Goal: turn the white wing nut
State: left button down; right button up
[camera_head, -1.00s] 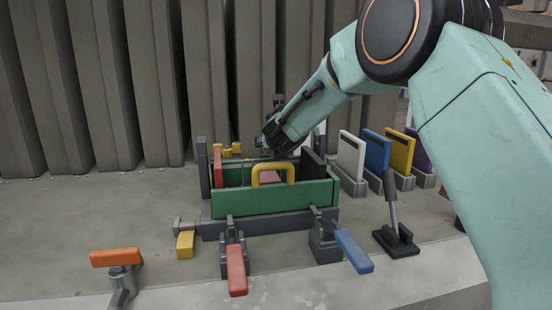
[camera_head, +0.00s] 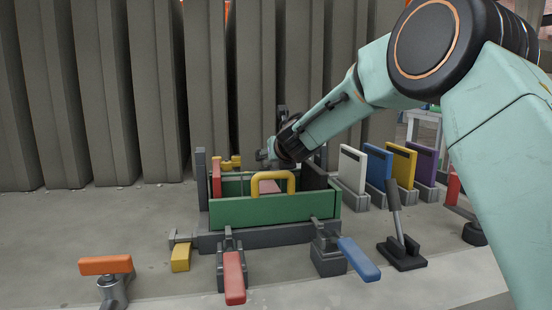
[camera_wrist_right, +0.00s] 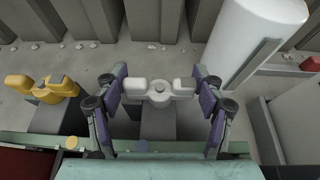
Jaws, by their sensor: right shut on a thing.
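The white wing nut (camera_wrist_right: 160,92) shows in the wrist view, with two flat wings spread left and right of a round hub. In the head view my right gripper (camera_head: 264,155) is behind the green mould panel (camera_head: 275,209) with the yellow handle (camera_head: 272,180). The wing nut is hidden there by my gripper and wrist. My left gripper is not in view.
A yellow wing nut (camera_wrist_right: 45,89) sits left of the white one. A white cylinder (camera_wrist_right: 255,40) stands close to my right finger. Red (camera_head: 234,277) and blue (camera_head: 357,258) clamp handles, an orange handle (camera_head: 105,265) and a black lever (camera_head: 401,250) stand in front. Coloured plates stand right.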

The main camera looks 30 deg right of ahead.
jog(key=o, duration=0.7)
jog(key=shift+r, duration=0.35)
jog(key=o, duration=0.3)
jog(key=shift+s, duration=0.15)
jog(key=shift+o, duration=0.9)
jog(key=shift+f, duration=0.25)
jog(key=v, duration=1.2)
jog(key=x, duration=1.2)
jog(key=shift+r, duration=0.1)
